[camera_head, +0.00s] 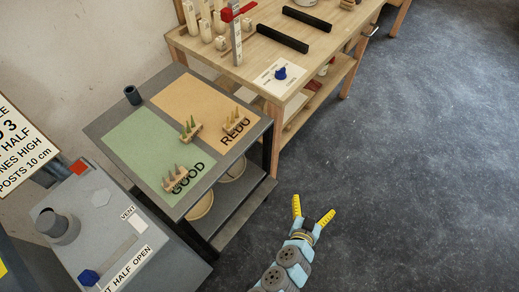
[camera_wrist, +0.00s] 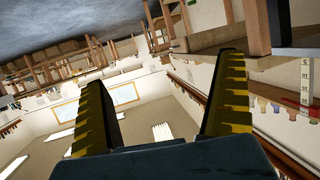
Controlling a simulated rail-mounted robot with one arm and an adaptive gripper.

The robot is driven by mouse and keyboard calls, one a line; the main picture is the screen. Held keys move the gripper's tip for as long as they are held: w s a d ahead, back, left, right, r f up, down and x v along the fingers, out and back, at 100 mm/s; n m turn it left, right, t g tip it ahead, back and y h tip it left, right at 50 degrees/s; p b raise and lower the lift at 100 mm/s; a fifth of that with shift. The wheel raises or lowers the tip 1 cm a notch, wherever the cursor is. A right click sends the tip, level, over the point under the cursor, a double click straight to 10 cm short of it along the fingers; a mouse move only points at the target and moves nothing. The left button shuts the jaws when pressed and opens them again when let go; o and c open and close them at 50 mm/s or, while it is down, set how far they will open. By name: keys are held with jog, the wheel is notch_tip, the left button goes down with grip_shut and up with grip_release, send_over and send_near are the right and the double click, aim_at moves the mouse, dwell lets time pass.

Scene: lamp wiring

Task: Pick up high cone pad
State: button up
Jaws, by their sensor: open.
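Three small wooden pads with upright cones stand on the sorting table in the head view. One pad with dark green cones (camera_head: 190,130) is near the border of the green and tan areas. A second cone pad (camera_head: 176,178) is by the word GOOD, and a third (camera_head: 236,121) is by the word REDO. I cannot tell for sure which has the high cones. My gripper (camera_head: 314,206) is open and empty over the floor, right of the table and apart from the pads. The wrist view shows its two spread yellow fingers (camera_wrist: 163,75) and no pad.
A dark cup (camera_head: 132,95) stands at the table's back left corner. A wooden bench (camera_head: 262,50) with black bars and a blue piece (camera_head: 281,73) on a card is behind. A grey panel (camera_head: 100,225) stands at front left. The floor on the right is clear.

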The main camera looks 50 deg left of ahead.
jog(key=s+a+r+n+g+y+p, duration=0.45)
jog(key=s+a+r+n+g, duration=0.35)
jog(key=s, duration=0.5)
jog(key=s+a+r+n+g+y+p, duration=0.3)
jog(key=s+a+r+n+g+p, duration=0.35)
jog(key=s+a+r, duration=0.5)
jog(key=p, duration=0.2)
send_near(172, 175)
jog(key=shift+n, duration=0.25)
jog(key=x, duration=0.5)
jog(key=shift+a+f, duration=0.1)
jog(key=shift+a, duration=0.05)
jog(key=shift+p+x, duration=0.3)
jog(key=shift+x, duration=1.9)
jog(key=shift+s+a, duration=0.15)
jog(key=shift+a, duration=0.25)
